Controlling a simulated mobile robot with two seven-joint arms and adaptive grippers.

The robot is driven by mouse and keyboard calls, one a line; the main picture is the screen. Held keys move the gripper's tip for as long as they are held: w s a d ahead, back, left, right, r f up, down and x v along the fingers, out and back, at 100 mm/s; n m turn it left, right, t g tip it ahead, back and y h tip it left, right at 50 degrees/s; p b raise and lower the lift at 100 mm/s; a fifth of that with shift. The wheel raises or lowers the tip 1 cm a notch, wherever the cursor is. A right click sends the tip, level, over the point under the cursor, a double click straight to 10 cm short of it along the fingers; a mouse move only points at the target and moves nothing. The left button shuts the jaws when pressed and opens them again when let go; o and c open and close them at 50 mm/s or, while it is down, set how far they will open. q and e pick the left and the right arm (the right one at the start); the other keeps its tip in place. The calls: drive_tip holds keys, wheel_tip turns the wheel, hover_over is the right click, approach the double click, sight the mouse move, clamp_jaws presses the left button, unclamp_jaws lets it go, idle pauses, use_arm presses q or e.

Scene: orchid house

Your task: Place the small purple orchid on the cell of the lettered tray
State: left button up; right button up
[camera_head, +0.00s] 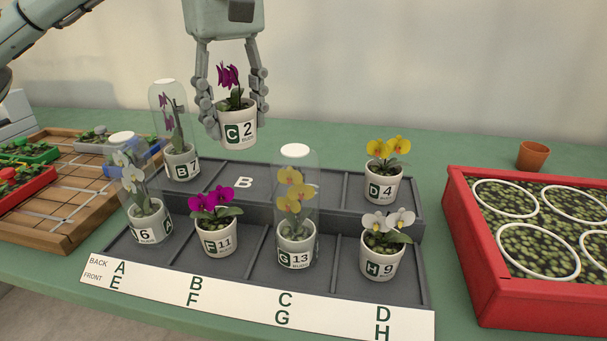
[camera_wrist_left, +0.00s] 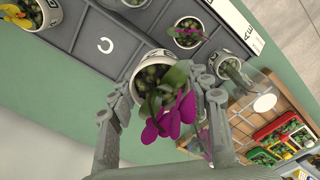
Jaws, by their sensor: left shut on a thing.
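My left gripper (camera_head: 238,126) is shut on a small white pot labelled C 2 with a dark purple orchid (camera_head: 229,78). It holds the pot upright above the back row of the grey lettered tray (camera_head: 328,272). In the left wrist view, the held orchid's magenta petals (camera_wrist_left: 172,117) show between the fingers. Below the pot in the head view is a bare back cell marked B (camera_head: 244,183). The back cell to its right is bare but partly hidden by a clear dome; the left wrist view shows a bare cell marked C (camera_wrist_left: 106,46). My right gripper is out of view.
Domed pots B 7 (camera_head: 182,164), 6 (camera_head: 147,222) and G 13 (camera_head: 296,246) stand on the tray. Open pots 11 (camera_head: 218,239), D 4 (camera_head: 383,184) and H 9 (camera_head: 382,258) stand there too. A red planter (camera_head: 468,250) is right; a wooden board (camera_head: 75,218) is left.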

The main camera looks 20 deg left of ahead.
use_arm(q)
drive_tip(key=shift+m, duration=0.4)
drive_tip(key=w+d+f, duration=0.4)
drive_tip(key=w+d, duration=0.1)
drive_tip(key=w+d+f, duration=0.2)
drive_tip(key=w, duration=0.1)
drive_tip(key=shift+w+d+f, duration=0.2)
drive_tip(key=shift+d+f, duration=0.05)
drive_tip(key=shift+f, duration=0.1)
drive_tip(key=shift+f+p, duration=0.4)
drive_tip(key=shift+f, duration=1.7)
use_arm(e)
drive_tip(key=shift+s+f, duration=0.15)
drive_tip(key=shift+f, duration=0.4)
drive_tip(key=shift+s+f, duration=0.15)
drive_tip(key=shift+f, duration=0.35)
use_arm(q)
drive_tip(key=shift+f, duration=0.15)
drive_tip(key=o, duration=1.3)
drive_tip(key=shift+c, duration=0.2)
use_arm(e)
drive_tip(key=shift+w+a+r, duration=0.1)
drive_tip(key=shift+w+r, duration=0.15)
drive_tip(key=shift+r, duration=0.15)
